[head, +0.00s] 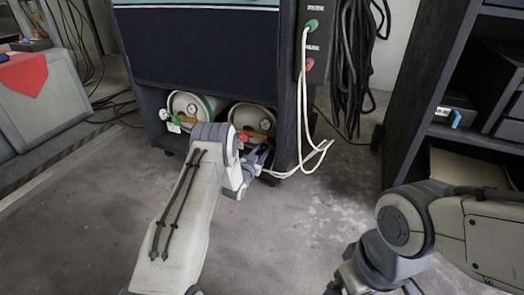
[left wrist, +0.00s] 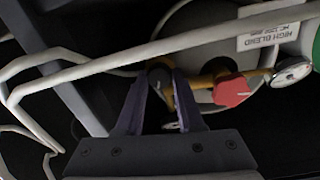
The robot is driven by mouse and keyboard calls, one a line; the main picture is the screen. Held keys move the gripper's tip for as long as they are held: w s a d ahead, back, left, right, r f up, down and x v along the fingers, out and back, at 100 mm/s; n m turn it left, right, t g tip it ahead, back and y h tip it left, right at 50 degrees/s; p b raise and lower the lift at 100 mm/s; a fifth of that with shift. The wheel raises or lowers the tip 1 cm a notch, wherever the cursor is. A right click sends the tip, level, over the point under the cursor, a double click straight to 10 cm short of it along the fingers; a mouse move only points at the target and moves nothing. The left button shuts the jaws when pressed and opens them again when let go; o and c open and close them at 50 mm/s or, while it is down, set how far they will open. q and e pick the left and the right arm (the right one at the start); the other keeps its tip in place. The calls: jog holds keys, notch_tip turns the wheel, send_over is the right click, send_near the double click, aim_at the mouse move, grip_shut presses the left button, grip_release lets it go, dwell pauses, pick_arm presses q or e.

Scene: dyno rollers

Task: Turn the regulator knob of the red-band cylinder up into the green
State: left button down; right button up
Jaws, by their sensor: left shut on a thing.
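Two pale cylinders lie on their sides in the cabinet's lower bay. The left one (head: 190,104) has a gauge and a green part at its front. The right one (head: 252,115) has brass fittings and a red part (head: 243,137), and my left arm partly covers it. In the left wrist view, my left gripper (left wrist: 168,82) is shut on a dark round knob (left wrist: 160,74) at the end of the brass fitting (left wrist: 200,78). A red valve handle (left wrist: 232,90) and a gauge (left wrist: 292,70) sit to the right. I cannot read the gauge needle or see a red band clearly.
White hoses (head: 303,110) hang from the cabinet's side panel to the floor, and pale hoses (left wrist: 90,68) cross near my left gripper. A dark shelf (head: 425,90) stands at the right. The floor (head: 290,225) between is clear. My right arm is at the lower right.

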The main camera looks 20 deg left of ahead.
pick_arm(q)
jog(key=shift+m, duration=0.3)
jog(key=m+p, duration=0.2)
jog(key=shift+r+m, duration=0.1)
jog(key=shift+m, duration=0.3)
jog(key=m+p, duration=0.2)
jog(key=m, duration=0.2)
jog(key=m+p, duration=0.2)
jog(key=m, duration=0.2)
jog(key=shift+d+m, duration=0.1)
jog(key=shift+m, duration=0.3)
jog(key=shift+s+f+m+y+p, duration=0.15)
jog(key=shift+m+p, duration=0.2)
jog(key=shift+m, duration=0.45)
jog(key=shift+w+f+m+y+p, duration=0.15)
jog(key=shift+m+p, duration=0.15)
jog(key=shift+m, duration=0.5)
jog(key=shift+s+r, duration=0.1)
jog(key=c, duration=0.5)
grip_release()
jog(key=shift+r, duration=0.1)
